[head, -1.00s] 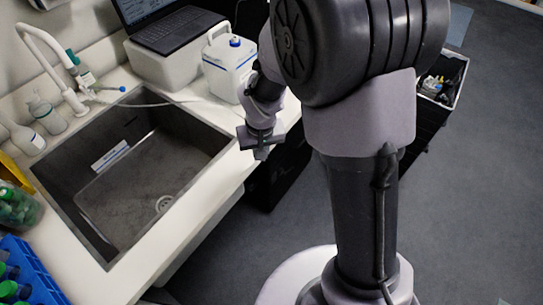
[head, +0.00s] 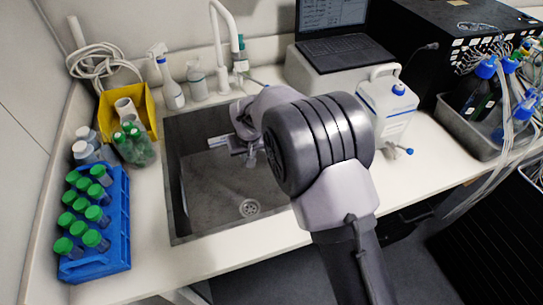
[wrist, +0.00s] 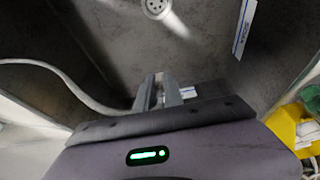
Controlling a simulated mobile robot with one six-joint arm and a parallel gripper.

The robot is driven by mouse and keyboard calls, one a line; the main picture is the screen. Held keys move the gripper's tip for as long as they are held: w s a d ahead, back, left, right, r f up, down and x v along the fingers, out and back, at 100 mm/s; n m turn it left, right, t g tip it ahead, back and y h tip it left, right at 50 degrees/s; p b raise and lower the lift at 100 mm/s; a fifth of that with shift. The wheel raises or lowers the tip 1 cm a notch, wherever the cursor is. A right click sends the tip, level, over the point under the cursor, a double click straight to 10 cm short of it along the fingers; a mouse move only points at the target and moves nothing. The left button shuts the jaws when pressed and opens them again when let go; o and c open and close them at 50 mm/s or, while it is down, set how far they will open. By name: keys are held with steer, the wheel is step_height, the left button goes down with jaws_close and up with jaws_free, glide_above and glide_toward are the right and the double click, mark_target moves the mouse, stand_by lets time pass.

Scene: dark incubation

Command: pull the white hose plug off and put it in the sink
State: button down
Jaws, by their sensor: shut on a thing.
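My gripper (head: 250,158) is over the grey sink (head: 212,195), above its upper part. In the wrist view my two fingers (wrist: 157,92) are close together and point toward the sink floor (wrist: 105,35). They are shut on the white hose plug, which is mostly hidden between them. A pale hose (wrist: 60,70) runs from the left edge toward the fingers in that view. The drain (head: 249,208) lies below and apart from my gripper. The white jug (head: 385,110) with a blue cap stands right of the sink, partly behind my arm.
A blue rack (head: 120,225) of green-capped bottles and a yellow bin (head: 147,100) stand left of the sink. A laptop (head: 330,40) is at the back. The sink's lower part is clear.

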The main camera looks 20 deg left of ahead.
steer(key=shift+w+a+f, duration=0.3)
steer(key=shift+w+f, duration=0.05)
steer(key=shift+f, duration=0.2)
steer(key=shift+w+f+b, duration=0.1)
steer(key=shift+f+b, duration=0.2)
steer(key=shift+b, duration=0.05)
step_height(320, 180, down, 11)
steer(key=b, duration=0.6)
steer(key=shift+s, duration=0.2)
steer(key=shift+b, duration=0.35)
steer(key=c, duration=1.4)
jaws_free()
steer(key=shift+o, duration=0.2)
